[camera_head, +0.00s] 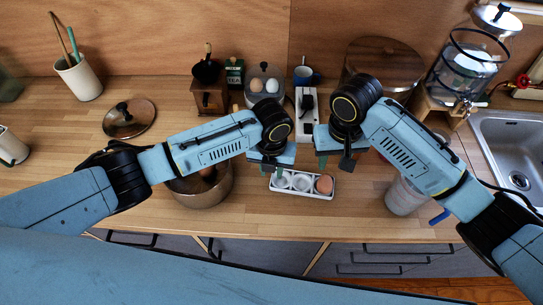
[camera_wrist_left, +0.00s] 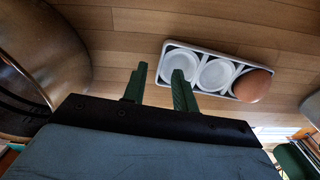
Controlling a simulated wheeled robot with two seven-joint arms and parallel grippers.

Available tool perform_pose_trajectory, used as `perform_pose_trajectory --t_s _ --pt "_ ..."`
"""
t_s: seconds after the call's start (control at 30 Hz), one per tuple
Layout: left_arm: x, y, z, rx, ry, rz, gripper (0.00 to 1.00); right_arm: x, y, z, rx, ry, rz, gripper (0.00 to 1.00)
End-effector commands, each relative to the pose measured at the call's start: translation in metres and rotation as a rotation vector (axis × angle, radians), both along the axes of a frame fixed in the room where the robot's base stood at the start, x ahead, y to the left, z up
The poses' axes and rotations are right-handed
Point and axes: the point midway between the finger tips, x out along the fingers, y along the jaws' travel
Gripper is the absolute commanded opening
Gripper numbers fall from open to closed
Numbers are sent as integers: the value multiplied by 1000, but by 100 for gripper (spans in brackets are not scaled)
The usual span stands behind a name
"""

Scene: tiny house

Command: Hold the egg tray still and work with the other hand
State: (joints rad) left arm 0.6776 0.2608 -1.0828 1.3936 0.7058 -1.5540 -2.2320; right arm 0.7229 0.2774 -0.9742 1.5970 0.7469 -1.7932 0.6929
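The white egg tray (camera_head: 312,193) lies on the wooden counter in front of me, with three cups in a row. A brown egg (camera_head: 324,184) sits in its right-hand cup; the other two cups look empty. The tray also shows in the left wrist view (camera_wrist_left: 207,49) with the brown egg (camera_wrist_left: 252,85) at its right end. My left gripper (camera_head: 272,170) is at the tray's left end, its green fingers apart with nothing between them (camera_wrist_left: 159,88); contact with the tray is unclear. My right gripper (camera_head: 332,160) hangs behind the tray's right part; its finger gap is not clear.
A metal pot (camera_head: 208,202) stands left of the tray, partly under my left arm, with something brown inside. A lid (camera_head: 129,118) lies behind it. Small kitchen items line the back.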

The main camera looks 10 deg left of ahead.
Motion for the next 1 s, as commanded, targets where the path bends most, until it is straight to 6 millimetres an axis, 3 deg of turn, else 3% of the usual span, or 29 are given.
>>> perform_pose_trajectory --t_s 0.2,0.57,0.77,0.93,1.0 --pt "0 0 -22 0 1 1 28 0 0 0 0 0 0 36" --pt "0 0 -26 0 -1 1 28 0 0 0 0 0 0 36" --pt "0 0 -26 0 -1 1 2 0 0 0 0 0 0 36" --pt "0 0 -26 0 -1 1 0 0 0 0 0 0 0 36" --pt "1 0 -26 0 -1 1 0 0 0 0 0 0 0 44"
